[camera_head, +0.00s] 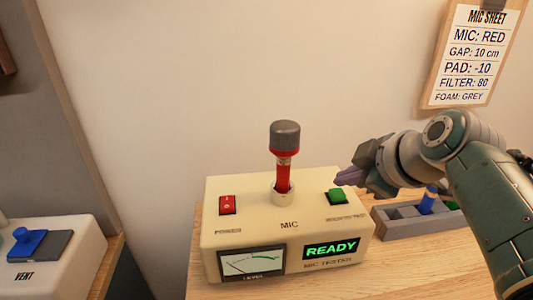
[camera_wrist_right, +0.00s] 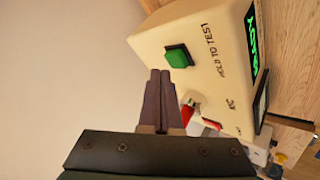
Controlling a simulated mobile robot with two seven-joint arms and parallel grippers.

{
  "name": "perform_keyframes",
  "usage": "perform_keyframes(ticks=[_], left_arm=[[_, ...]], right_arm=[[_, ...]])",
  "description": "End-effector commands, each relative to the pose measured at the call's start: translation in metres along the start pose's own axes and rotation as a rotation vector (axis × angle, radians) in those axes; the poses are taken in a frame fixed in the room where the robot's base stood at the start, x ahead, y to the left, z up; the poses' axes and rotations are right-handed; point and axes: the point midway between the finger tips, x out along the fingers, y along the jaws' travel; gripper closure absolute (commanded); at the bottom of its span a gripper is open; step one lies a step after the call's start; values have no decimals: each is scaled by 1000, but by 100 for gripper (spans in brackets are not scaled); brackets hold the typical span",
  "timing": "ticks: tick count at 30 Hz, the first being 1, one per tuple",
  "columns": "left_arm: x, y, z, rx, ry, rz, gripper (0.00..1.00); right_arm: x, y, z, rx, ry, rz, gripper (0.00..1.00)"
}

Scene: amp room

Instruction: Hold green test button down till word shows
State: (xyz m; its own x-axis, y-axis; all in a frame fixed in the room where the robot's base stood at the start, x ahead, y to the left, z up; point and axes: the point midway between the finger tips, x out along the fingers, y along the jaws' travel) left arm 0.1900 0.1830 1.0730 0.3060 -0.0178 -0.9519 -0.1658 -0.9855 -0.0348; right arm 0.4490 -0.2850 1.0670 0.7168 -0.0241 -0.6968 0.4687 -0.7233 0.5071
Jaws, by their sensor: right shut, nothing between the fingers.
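The cream mic tester (camera_head: 222,243) stands on the wooden table. Its green test button (camera_head: 337,195) is at the top right, and it also shows in the wrist view (camera_wrist_right: 178,56), where the label reads HOLD TO TEST. The lit display (camera_head: 331,249) reads READY in green. A red mic (camera_head: 283,178) with a grey foam cap stands upright in the tester's socket. My right gripper (camera_head: 341,181) is shut and empty, its tips close to the button; I cannot tell if they touch it. The fingertips (camera_wrist_right: 160,74) also show in the wrist view. My left gripper is out of view.
A red power switch (camera_head: 227,205) and a level meter (camera_head: 252,263) are on the tester's left. A grey tray (camera_head: 403,229) with blue and green items stands right of it. A white VENT box (camera_head: 55,268) is at far left. A mic sheet (camera_head: 470,55) hangs on the wall.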

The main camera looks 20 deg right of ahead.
Motion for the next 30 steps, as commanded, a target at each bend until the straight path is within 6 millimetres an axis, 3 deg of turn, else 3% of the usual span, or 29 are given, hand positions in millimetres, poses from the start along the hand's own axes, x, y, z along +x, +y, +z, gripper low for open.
perform_keyframes(ticks=[30], left_arm=[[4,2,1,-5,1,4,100]], right_arm=[[6,-4,4,0,0,0,100]])
